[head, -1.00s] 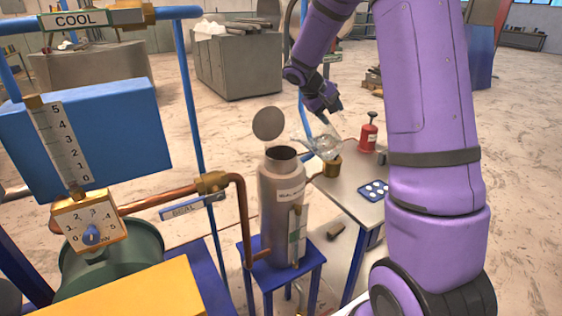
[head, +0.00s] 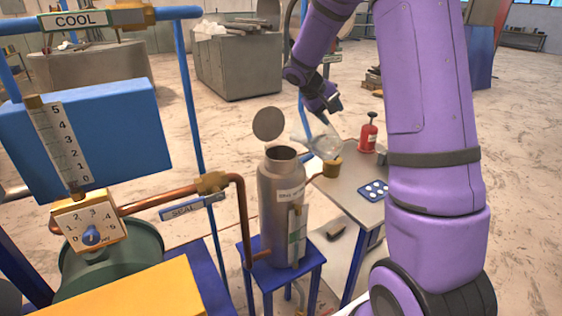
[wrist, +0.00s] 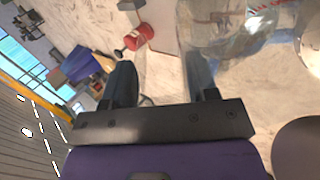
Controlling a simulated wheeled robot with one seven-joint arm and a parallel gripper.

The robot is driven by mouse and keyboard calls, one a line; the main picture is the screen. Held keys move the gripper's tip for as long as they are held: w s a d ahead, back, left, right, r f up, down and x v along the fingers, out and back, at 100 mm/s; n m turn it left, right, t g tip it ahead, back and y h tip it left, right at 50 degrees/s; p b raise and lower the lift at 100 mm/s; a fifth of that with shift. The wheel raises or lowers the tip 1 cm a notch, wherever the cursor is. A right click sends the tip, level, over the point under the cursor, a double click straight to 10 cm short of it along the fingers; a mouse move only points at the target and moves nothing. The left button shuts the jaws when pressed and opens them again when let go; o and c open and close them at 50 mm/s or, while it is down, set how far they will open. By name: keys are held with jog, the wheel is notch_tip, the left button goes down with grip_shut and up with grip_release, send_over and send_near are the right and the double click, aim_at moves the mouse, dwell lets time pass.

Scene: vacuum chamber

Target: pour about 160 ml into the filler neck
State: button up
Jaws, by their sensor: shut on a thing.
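The filler neck (head: 281,154) is the dark round opening on top of a grey metal canister (head: 277,210), which stands on a blue stand. A clear glass vessel (head: 325,146) is held up and to the right of the neck, apart from it, in the head view. It looks tilted, its narrow end towards the neck. My gripper (wrist: 160,82) is shut on the vessel's clear part. The vessel's glass body (wrist: 228,28) fills the upper right of the wrist view. I cannot tell the liquid level, and no stream shows.
A round grey lid (head: 268,124) stands raised behind the neck. A copper pipe (head: 240,215) runs left of the canister. The side table (head: 350,190) holds a brass cup (head: 332,168), a red can (head: 368,134) and a blue tray (head: 374,190).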

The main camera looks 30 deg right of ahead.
dwell(0.7)
jog(key=shift+d+f+y, duration=0.5)
jog(key=shift+d+f, duration=0.05)
jog(key=d+f+y, duration=0.1)
jog(key=f, duration=0.1)
jog(key=d+f+y+b, duration=0.1)
jog(key=d+f+y, duration=0.1)
jog(key=d+f, duration=0.1)
jog(key=shift+s+f, duration=0.25)
jog(key=shift+f, duration=0.1)
jog(key=shift+s+d+f+t+y+b, duration=0.15)
jog(key=shift+d+f+y+b, duration=0.3)
jog(key=shift+f+y, duration=0.35)
jog(key=shift+w+d+f+t+y+b, duration=0.1)
jog(key=shift+d+f+y+b, duration=0.2)
jog(key=shift+d+f+y, duration=0.45)
jog(key=shift+s+d+f+t+y+b, duration=0.15)
jog(key=shift+f+y+b, duration=0.35)
jog(key=shift+f, duration=0.5)
jog(key=shift+d, duration=0.1)
dwell(0.5)
